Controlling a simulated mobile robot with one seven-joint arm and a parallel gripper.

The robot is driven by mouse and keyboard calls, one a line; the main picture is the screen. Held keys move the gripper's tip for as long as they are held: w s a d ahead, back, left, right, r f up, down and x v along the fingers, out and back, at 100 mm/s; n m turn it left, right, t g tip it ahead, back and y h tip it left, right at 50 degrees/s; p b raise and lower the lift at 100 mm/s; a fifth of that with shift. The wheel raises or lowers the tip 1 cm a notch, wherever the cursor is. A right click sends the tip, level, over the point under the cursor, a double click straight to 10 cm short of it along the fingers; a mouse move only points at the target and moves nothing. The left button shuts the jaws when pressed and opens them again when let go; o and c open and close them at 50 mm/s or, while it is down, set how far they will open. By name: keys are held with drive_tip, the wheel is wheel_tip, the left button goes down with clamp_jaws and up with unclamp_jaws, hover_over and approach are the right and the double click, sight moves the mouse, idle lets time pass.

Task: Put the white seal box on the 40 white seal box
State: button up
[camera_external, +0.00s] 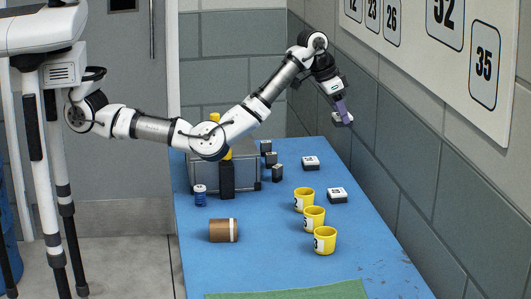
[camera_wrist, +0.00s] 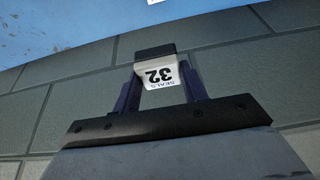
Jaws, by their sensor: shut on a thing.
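A white seal box with a dark base, marked "SEALS 32" (camera_wrist: 160,76), is between the fingers of my gripper (camera_wrist: 158,92) in the wrist view. My gripper (camera_external: 342,108) is shut on it and holds it (camera_external: 343,120) high above the far right of the blue table, near the wall. Two more white-topped boxes with dark bases lie on the table: a farther one (camera_external: 311,161) and a nearer one (camera_external: 337,194). Their numbers are too small to read, so I cannot tell which is 40.
Small black boxes (camera_external: 277,173) stand left of the white ones. Yellow cups (camera_external: 314,220) stand in front. A grey case (camera_external: 207,174), dark bottle (camera_external: 227,181), blue can (camera_external: 200,196) and brown roll (camera_external: 220,230) are at left. The block wall (camera_external: 405,165) borders the right edge.

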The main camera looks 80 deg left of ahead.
drive_tip(key=f+p, duration=0.1)
drive_tip(key=f, duration=0.5)
drive_tip(key=f+p, duration=0.2)
drive_tip(key=f, duration=0.5)
drive_tip(key=a+f+p, duration=0.1)
drive_tip(key=f, duration=0.6)
drive_tip(key=shift+a, duration=0.1)
drive_tip(key=o, duration=1)
drive_tip(key=shift+f, duration=0.1)
drive_tip(key=b+v, duration=0.3)
drive_tip(key=v, duration=0.9)
drive_tip(key=shift+r, duration=0.25)
